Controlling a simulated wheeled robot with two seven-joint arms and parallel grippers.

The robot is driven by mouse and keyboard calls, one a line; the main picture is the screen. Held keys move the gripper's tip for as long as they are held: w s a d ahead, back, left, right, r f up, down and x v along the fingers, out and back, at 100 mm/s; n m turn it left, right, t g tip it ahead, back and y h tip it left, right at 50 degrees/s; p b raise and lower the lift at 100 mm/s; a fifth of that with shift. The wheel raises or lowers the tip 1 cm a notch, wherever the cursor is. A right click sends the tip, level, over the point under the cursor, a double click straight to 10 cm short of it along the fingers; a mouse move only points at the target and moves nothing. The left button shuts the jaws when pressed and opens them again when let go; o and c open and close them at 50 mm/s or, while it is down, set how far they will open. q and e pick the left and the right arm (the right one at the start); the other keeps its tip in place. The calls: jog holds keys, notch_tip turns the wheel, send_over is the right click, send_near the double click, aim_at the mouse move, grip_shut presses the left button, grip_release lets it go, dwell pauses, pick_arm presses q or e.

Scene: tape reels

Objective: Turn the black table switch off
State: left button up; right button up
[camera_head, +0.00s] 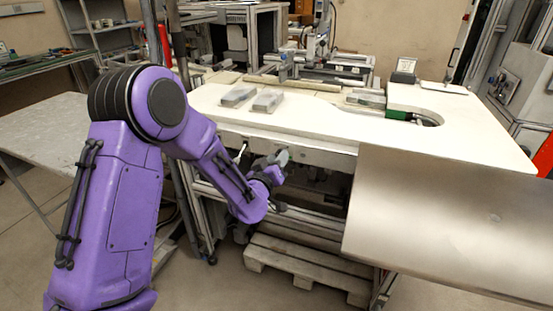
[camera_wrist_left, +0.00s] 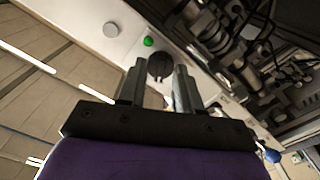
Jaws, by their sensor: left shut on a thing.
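The black table switch (camera_wrist_left: 160,66) is a round black knob on the white front panel (camera_wrist_left: 127,18) of the table, seen in the left wrist view. My left gripper (camera_wrist_left: 159,77) has one finger on each side of the knob and is shut on it. In the head view my left gripper (camera_head: 279,160) is at the table's front panel, below the tabletop edge. There the gripper hides the switch. My right gripper is in neither view.
A green button (camera_wrist_left: 148,42) and a grey round button (camera_wrist_left: 110,30) sit on the same panel. The white tabletop (camera_head: 330,122) holds two grey blocks (camera_head: 267,101). A grey metal sheet (camera_head: 450,220) stands front right. A wooden pallet (camera_head: 300,264) lies below.

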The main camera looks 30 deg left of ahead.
pick_arm(q)
jog(key=shift+n, duration=0.6)
jog(key=shift+f, duration=0.1)
jog(key=o, duration=1)
jog(key=shift+o, duration=0.2)
jog(key=b+v, duration=0.1)
jog(key=v, duration=0.9)
jog(key=shift+s, duration=0.35)
